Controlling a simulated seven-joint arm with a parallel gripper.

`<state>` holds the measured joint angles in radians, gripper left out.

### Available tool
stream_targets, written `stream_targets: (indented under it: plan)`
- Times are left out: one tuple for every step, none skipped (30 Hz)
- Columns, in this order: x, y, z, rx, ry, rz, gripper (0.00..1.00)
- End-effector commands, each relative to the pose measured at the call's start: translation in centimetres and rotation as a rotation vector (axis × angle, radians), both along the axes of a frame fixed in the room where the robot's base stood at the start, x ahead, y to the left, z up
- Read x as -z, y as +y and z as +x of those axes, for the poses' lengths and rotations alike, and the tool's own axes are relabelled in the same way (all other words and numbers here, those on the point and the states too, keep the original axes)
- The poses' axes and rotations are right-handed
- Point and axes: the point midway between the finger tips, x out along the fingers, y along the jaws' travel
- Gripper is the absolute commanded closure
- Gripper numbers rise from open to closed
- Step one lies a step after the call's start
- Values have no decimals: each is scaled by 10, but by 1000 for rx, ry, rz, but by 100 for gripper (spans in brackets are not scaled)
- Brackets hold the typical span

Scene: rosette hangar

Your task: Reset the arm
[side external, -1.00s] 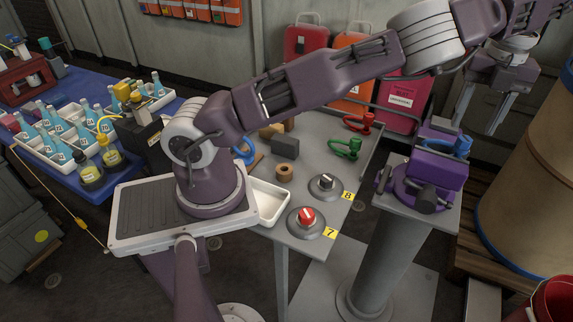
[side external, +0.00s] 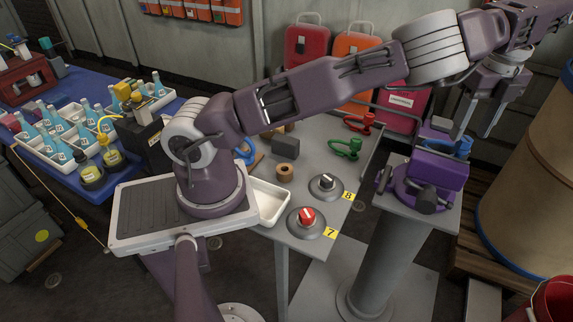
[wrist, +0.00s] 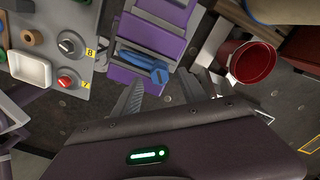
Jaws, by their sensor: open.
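My gripper (side external: 480,118) is at the upper right of the side view, above and beside the purple vise (side external: 430,172) on its pedestal. Its two grey fingers point down and are spread apart. In the wrist view my gripper (wrist: 168,92) shows its fingers spread, with nothing seen between the tips. A blue piece (side external: 457,147) sits at the purple vise; in the wrist view the blue piece (wrist: 145,66) lies just beyond the fingers. In the side view the fingers pass close to it; I cannot tell whether they touch it.
A grey table (side external: 318,228) holds red and black knobs, a white tray (side external: 268,202), and red and green hooks. A large tan drum (side external: 530,180) stands right of the vise. A red bucket (side external: 552,300) is at the lower right. Bottles stand on a blue table at left.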

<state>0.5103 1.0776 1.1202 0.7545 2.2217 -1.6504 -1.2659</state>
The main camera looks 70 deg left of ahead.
Motion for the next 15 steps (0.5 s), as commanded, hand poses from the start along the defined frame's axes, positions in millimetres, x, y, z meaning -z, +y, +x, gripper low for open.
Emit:
stream_targets:
  plan:
    - [0,0,0,0,0,0,50]
    - [0,0,0,0,0,0,50]
    - [1,0,0,0,0,0,50]
    - [1,0,0,0,1,0,50]
    - [2,0,0,0,1,-1,50]
    - [4,0,0,0,2,-1,50]
    - [6,0,0,0,2,-1,50]
    - [8,0,0,0,2,-1,50]
    - [10,0,0,0,2,-1,50]
    - [12,0,0,0,2,0,50]
    - [14,0,0,0,2,-1,50]
    - [17,0,0,0,3,-1,50]
    - [18,0,0,0,3,-1,50]
    - [19,0,0,0,2,0,50]
    - [20,0,0,0,1,0,50]
